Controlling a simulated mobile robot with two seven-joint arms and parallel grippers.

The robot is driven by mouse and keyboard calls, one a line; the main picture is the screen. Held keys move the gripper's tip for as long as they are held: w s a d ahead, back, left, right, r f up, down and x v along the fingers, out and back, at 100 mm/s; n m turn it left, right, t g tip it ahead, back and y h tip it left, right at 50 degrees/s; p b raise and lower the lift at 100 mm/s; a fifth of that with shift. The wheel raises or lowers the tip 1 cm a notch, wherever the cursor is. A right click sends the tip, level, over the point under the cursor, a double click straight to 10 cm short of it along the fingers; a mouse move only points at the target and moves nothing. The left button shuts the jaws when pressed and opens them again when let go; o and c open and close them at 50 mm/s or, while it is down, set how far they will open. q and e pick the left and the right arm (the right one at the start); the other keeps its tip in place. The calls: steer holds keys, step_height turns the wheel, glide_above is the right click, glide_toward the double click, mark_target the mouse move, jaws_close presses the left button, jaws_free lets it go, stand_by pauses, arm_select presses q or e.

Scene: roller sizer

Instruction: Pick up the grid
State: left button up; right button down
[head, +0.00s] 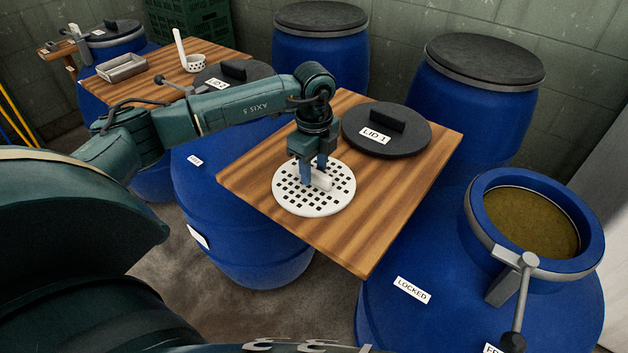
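The grid (290,201) is a round white disc with square holes and a raised white handle (323,182) in its middle. It lies flat on the wooden board in the head view. My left gripper (314,176) points down over the middle of the grid, with its two blue fingers at the handle. The fingers stand a little apart. I cannot tell whether they press on the handle or only stand around it, since they hide its far part. My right gripper is not in view.
A black lid marked LID 1 (401,123) lies behind the grid on the same wooden board (357,244). An open blue barrel (420,325) with a clamp lever stands at right. Closed barrels (318,58) stand behind. A second board at left holds a metal tray (122,69) and a perforated white cup (195,64).

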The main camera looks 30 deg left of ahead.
arm_select(q)
steer(key=shift+f, duration=0.25)
steer(key=shift+c, duration=0.3)
jaws_close()
stand_by(0.4)
